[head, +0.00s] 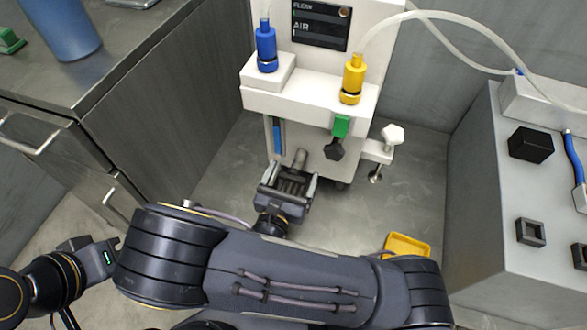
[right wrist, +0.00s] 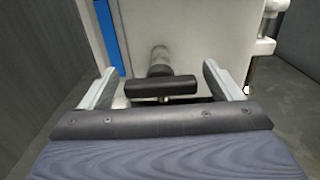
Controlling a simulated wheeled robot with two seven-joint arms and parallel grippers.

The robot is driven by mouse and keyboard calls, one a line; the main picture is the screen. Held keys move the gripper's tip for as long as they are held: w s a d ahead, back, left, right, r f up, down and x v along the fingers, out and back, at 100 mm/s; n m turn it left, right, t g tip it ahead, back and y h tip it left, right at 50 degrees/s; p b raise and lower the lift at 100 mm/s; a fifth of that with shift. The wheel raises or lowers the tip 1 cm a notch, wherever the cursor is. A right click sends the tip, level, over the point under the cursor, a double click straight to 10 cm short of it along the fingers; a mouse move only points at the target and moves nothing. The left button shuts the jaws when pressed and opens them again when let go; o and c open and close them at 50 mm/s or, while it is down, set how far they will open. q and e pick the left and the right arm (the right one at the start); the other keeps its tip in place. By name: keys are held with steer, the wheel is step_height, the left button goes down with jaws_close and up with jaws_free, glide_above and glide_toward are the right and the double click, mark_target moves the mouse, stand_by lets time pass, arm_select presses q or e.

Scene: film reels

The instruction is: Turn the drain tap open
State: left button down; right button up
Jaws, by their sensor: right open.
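The drain tap has a black crossbar handle (right wrist: 160,88) on a grey round stem (right wrist: 160,62), low on the front of the white machine (right wrist: 195,28). In the head view its grey stem (head: 299,158) shows just beyond my right gripper (head: 290,182). In the right wrist view my right gripper (right wrist: 162,88) is open, with one finger on each side of the handle and a gap at both ends. The handle lies roughly level, crosswise between the fingers. My left gripper (head: 88,257) is partly seen at the far left; its fingers are not clear.
Blue (head: 266,48) and yellow (head: 352,80) fittings stand on the machine above, with a green and black valve (head: 339,138) and a white knob (head: 392,134) below. A yellow tray (head: 407,246) lies on the floor. A grey console (head: 490,190) stands right, a cabinet (head: 140,115) left.

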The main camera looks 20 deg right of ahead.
steer(key=c, duration=1)
steer(key=shift+r+n+p, duration=0.25)
steer(key=shift+n+p, duration=0.95)
steer(key=shift+p, duration=0.25)
steer(key=n+p, duration=0.4)
steer(key=shift+a, duration=0.15)
steer(key=n+p, duration=0.1)
steer(key=n, duration=0.2)
steer(key=n+p, duration=0.2)
steer(key=shift+f+n, duration=0.2)
steer(key=shift+n, duration=0.2)
steer(key=n+p, duration=0.1)
steer(key=n, duration=0.2)
steer(key=shift+a+f, duration=0.1)
steer(key=shift+f+n+p, duration=0.1)
steer(key=shift+n+p, duration=0.25)
steer(key=shift+n, duration=0.95)
